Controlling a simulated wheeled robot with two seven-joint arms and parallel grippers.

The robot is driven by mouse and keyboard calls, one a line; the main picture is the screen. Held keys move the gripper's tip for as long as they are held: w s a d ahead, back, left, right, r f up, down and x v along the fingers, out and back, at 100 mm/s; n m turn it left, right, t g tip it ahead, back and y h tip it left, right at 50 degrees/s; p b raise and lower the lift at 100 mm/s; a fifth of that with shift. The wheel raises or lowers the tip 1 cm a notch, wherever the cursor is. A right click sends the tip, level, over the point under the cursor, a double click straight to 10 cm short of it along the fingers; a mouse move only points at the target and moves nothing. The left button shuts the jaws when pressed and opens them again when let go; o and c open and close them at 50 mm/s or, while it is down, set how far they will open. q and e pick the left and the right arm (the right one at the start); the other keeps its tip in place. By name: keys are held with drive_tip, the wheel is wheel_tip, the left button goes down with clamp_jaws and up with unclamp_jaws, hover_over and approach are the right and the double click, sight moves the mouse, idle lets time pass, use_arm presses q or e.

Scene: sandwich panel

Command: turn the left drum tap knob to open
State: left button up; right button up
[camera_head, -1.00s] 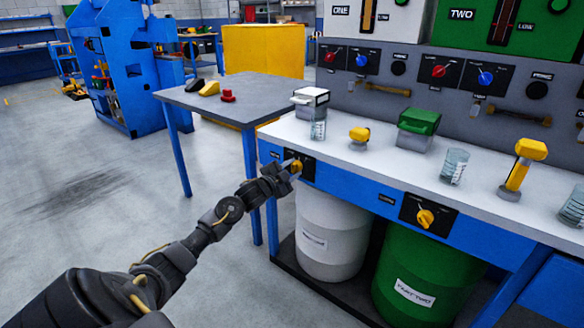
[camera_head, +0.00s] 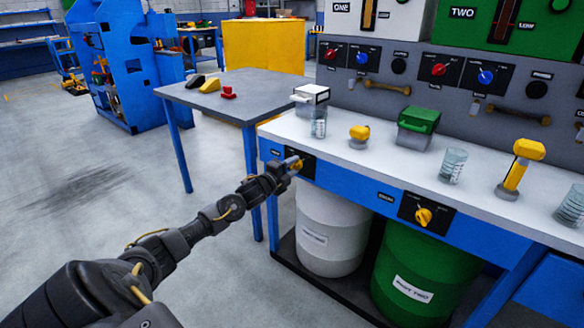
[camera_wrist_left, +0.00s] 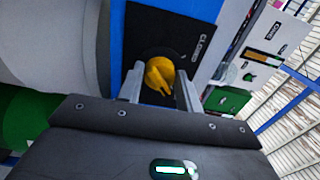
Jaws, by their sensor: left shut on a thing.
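The left drum tap knob (camera_wrist_left: 158,75) is yellow and sits on a black plate (camera_wrist_left: 187,38) on the blue front rail of the bench. In the left wrist view it lies between the two fingers of my left gripper (camera_wrist_left: 159,88), which is shut on it. The word CLOSED shows on the plate beside the knob. In the head view my left gripper (camera_head: 291,163) reaches the plate from the left and hides part of the knob (camera_head: 298,165). My right gripper is not in view.
The right tap knob (camera_head: 423,216) is on the same rail. A white drum (camera_head: 330,232) and a green drum (camera_head: 420,275) stand below. The bench top (camera_head: 345,150) holds beakers, yellow parts and two boxes. A grey table (camera_head: 255,92) stands at the left.

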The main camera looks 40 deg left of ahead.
use_arm(q)
drive_tip(key=shift+d, duration=0.1)
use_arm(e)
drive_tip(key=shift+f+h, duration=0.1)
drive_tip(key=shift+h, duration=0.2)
use_arm(q)
drive_tip(key=o, duration=1)
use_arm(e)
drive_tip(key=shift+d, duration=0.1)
use_arm(q)
drive_tip(key=shift+s, duration=0.3)
drive_tip(key=s+p, duration=0.2)
drive_tip(key=s, duration=0.8)
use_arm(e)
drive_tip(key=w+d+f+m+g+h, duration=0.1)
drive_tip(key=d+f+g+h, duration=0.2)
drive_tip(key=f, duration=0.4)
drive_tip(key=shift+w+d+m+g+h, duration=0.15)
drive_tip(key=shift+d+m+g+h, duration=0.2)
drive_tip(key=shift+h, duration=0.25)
use_arm(q)
drive_tip(key=shift+d, duration=0.1)
